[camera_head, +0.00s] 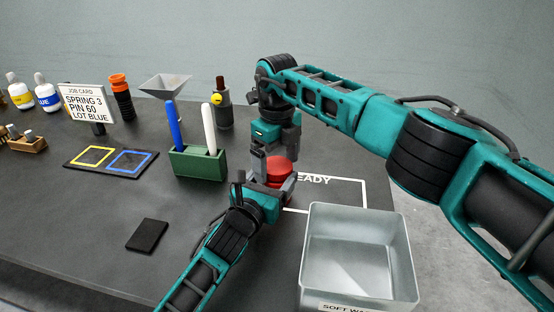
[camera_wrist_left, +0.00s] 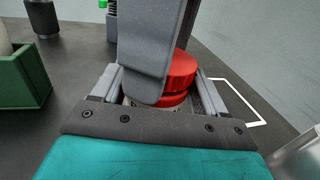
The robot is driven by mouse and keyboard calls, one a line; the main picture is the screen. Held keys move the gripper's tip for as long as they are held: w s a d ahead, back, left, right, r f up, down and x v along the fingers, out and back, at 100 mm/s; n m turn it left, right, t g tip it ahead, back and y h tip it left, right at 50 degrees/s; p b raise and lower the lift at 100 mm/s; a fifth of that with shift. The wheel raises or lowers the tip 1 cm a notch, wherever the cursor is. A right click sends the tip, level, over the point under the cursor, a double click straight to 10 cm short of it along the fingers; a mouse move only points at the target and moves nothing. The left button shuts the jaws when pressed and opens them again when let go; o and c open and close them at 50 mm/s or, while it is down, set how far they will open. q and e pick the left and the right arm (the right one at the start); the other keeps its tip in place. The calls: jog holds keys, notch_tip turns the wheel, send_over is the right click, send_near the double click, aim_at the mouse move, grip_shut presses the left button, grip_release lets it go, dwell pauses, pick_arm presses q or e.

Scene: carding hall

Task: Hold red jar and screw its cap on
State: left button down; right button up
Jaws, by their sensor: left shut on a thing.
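The red jar (camera_wrist_left: 174,99) stands upright at the table's right side, low between the fingers of my left gripper (camera_head: 266,187), which is shut on it. The red cap (camera_wrist_left: 182,68) sits at the jar's top, with a dark line between cap and jar. The cap also shows in the head view (camera_head: 281,166). My right gripper (camera_head: 274,150) reaches down from above at the cap. One grey finger of it stands in front of the cap in the left wrist view and hides part of cap and jar. Whether it grips the cap is unclear.
A clear-walled bin (camera_head: 358,212) stands close right of the jar. A green holder (camera_head: 197,164) with a blue and a white tool stands to the left. A white-outlined area (camera_head: 345,180) lies beside the jar. A black pad (camera_head: 147,236) lies front left.

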jog(key=shift+r, duration=2.25)
jog(key=shift+c, duration=0.4)
jog(key=shift+r+n, duration=0.5)
jog(key=shift+n, duration=0.3)
notch_tip(320, 180, up, 2)
jog(key=n, duration=0.5)
jog(key=shift+r, duration=0.25)
